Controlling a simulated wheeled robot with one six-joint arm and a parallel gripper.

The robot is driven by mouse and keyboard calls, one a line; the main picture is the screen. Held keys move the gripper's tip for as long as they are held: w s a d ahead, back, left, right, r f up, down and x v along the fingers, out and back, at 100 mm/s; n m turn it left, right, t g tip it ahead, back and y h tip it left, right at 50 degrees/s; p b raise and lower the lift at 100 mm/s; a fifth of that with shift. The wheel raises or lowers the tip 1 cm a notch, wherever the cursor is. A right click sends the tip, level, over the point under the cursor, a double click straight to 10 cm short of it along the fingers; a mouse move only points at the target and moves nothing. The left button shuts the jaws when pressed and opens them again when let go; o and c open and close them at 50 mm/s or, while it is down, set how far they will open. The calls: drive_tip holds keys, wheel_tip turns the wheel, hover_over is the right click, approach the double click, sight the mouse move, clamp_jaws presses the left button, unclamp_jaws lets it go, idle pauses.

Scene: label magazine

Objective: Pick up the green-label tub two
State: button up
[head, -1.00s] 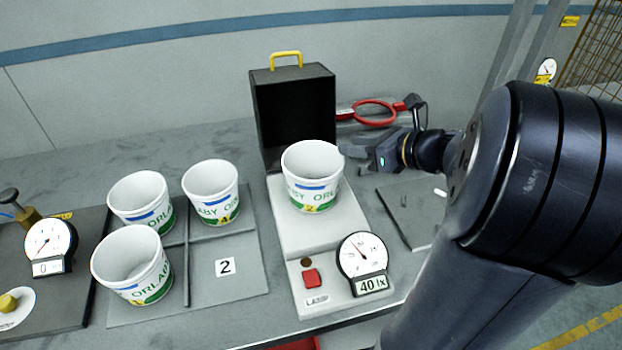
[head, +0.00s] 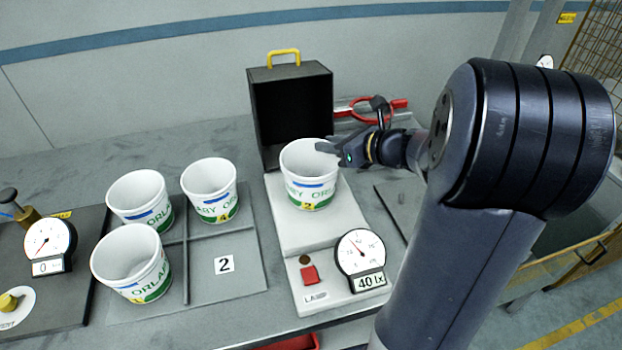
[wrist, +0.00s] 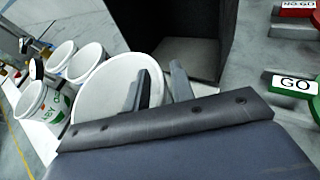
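A white tub with green lettering (head: 307,187) stands upright on the white plate of the meter device; small yellow marks on its label are too small to read surely. My gripper (head: 328,150) is at the right side of its rim. In the wrist view the fingers (wrist: 158,80) are apart, with the rim of the tub (wrist: 100,92) near them; one finger appears over the mouth. I cannot tell whether they touch it. Similar tubs stand at the left: a back-left one (head: 139,198), a back-right one (head: 210,190) and a front-left one (head: 131,262).
The left tubs stand on a divided grey tray (head: 228,290); its compartment marked 2 is empty. The device (head: 325,292) has a red button and a dial reading 40 lx. A dark open box (head: 291,105) stands behind the tub. A red-handled item (head: 365,110) lies at the back right.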

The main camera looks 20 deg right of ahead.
clamp_jaws()
idle(0.3)
